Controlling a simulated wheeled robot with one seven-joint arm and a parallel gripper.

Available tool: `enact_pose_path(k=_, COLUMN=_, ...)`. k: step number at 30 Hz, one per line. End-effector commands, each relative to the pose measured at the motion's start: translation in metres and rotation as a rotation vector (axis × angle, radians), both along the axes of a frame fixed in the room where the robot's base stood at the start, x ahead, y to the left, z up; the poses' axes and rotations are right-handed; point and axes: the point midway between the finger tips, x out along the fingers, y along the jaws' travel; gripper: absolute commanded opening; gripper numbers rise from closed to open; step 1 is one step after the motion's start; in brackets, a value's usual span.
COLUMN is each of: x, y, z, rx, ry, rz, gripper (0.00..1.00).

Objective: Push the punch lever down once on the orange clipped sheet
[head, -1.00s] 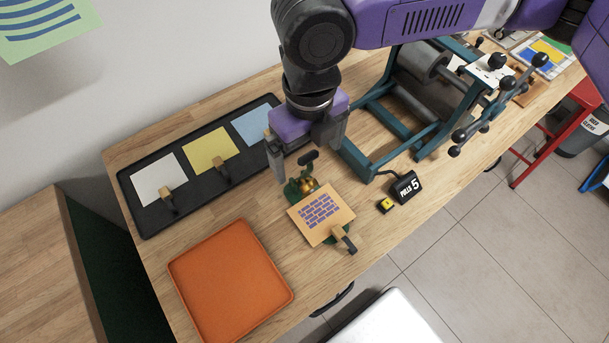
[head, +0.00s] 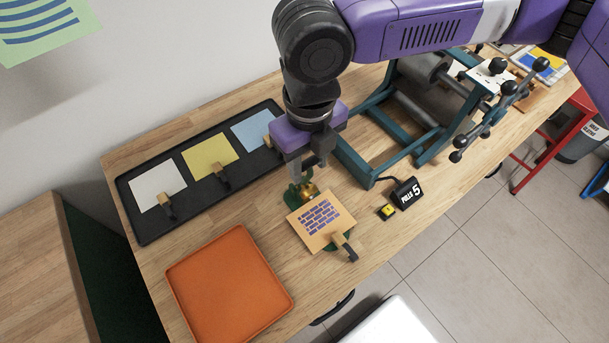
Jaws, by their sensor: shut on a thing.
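The green and brass punch (head: 302,195) stands at the sheet's upper edge. My gripper (head: 309,170) is right above the punch, pointing down, shut on the punch lever. The lever's dark handle is mostly hidden between and behind the fingers.
An orange tray (head: 178,273) lies at lower left. A black tray (head: 146,234) holds white, yellow and blue clipped sheets behind. A teal roller press (head: 352,164) stands close on the right. A "PULLS 5" counter (head: 407,193) and yellow button (head: 387,211) sit right of the sheet.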

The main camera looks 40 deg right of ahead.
Motion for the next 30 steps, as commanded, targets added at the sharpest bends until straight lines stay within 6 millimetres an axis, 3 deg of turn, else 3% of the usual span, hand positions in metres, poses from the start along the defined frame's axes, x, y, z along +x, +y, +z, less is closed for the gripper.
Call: enact_pose_path(k=30, x=-0.04, y=0.0, z=-0.015, rx=0.0, ry=0.003, rz=0.0, gripper=0.21)
